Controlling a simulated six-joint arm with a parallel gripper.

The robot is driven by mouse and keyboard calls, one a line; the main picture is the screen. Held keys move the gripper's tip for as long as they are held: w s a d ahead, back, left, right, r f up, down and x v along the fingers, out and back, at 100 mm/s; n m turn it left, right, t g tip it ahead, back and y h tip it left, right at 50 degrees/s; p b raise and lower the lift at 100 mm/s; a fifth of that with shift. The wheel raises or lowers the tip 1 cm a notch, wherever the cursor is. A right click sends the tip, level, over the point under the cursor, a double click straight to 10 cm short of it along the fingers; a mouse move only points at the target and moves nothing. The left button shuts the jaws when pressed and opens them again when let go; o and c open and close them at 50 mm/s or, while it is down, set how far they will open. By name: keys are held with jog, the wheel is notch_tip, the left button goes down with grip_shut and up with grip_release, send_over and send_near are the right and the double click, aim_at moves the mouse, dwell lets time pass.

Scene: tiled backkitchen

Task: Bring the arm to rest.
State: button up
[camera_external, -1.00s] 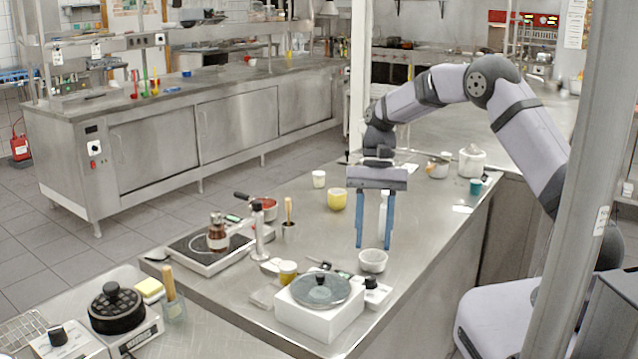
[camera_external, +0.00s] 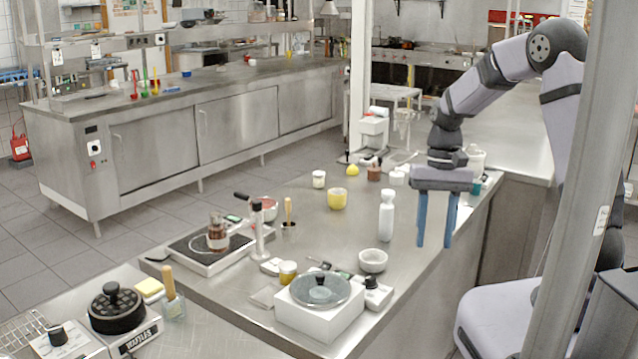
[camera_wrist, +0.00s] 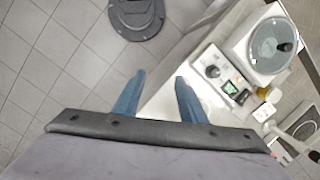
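My gripper (camera_external: 434,242) hangs fingers-down near the right edge of the steel counter (camera_external: 330,245), to the right of a white bottle (camera_external: 386,216). Its two blue fingers are apart with nothing between them. The wrist view also shows the gripper (camera_wrist: 160,77), with the spread fingers above the counter's edge and the floor. The white bottle stands upright on the counter, clear of the fingers. My arm reaches in from the right, and a post in front hides part of it.
A white bowl (camera_external: 373,261) and a glass-lidded pan (camera_external: 320,290) on a white box are at the near end. A yellow cup (camera_external: 337,198) stands farther back. A hotplate (camera_external: 208,250) is at left. White containers stand at the far end. The counter's middle is largely clear.

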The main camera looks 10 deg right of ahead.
jog(key=s+d+f+n+t+h, duration=0.1)
jog(key=s+d+f+n+t, duration=0.1)
jog(key=s+d, duration=0.8)
jog(key=shift+s+f, duration=0.15)
jog(key=shift+s, duration=0.2)
